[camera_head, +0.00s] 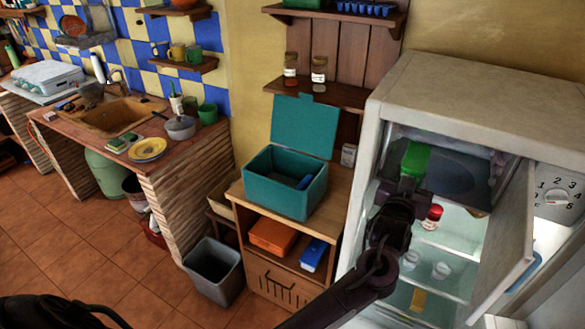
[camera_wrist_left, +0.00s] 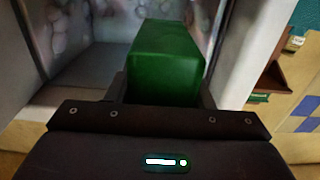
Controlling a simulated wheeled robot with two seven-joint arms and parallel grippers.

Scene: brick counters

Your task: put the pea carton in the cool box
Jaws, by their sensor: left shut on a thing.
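The green pea carton (camera_head: 416,159) is in the upper compartment of the open white fridge in the head view. My left gripper (camera_head: 412,180) is shut on it; the carton also fills the middle of the left wrist view (camera_wrist_left: 165,55), between the fingers, with frosty walls behind. The teal cool box (camera_head: 285,195) stands on a wooden unit left of the fridge, apart from the gripper. Its lid (camera_head: 305,127) is up, and a blue item (camera_head: 305,182) lies inside. My right gripper is not in view.
The fridge door (camera_head: 510,240) stands open on the right. A red-lidded jar (camera_head: 432,217) and small white cups sit below the upper compartment. A wooden shelf (camera_head: 325,92) with jars hangs above the cool box. A grey bin (camera_head: 213,272) stands on the floor.

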